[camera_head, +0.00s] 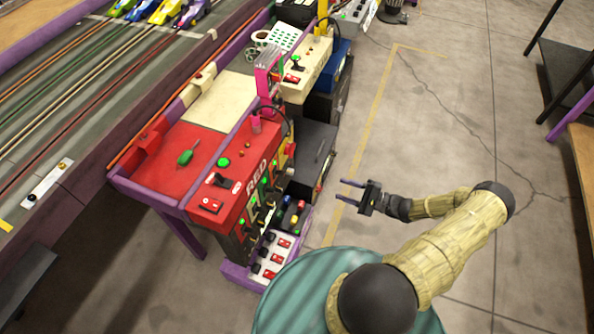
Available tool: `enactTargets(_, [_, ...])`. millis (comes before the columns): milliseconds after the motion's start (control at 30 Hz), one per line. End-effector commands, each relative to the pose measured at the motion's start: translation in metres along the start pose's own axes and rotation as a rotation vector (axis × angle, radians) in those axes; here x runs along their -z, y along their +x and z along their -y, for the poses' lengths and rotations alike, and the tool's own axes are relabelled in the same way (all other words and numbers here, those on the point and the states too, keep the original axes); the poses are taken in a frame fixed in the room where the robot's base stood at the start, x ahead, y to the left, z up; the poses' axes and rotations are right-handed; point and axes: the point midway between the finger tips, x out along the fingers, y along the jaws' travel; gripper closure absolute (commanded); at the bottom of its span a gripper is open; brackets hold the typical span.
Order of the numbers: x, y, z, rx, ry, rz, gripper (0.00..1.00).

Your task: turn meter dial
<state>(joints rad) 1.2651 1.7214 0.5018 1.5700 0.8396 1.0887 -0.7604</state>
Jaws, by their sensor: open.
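My gripper (346,191) is open and empty, with its two dark prongs pointing left over the concrete floor. It is apart from the red control station (180,143), whose front panel faces it. The station's front panel (262,190) carries the word RED, green lights and several black knobs or switches. Below it, a lower white panel (272,255) holds black knobs and red switches. The parts are too small to tell which one is the meter dial.
A slot track (75,85) with several coloured cars (158,11) lies at the left. A cream control station (305,68) stands behind the red one. A dark box (315,145) sits between the stations.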

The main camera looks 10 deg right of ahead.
Motion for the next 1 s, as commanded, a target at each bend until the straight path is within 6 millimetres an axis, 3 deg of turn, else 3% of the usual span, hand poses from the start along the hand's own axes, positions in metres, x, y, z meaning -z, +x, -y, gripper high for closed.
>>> enactTargets(267, [0.0,0.015,0.0,0.001,0.002,0.001,0.56])
enactTargets(1000, [0.001,0.142,0.0,0.001,0.001,-0.001,0.56])
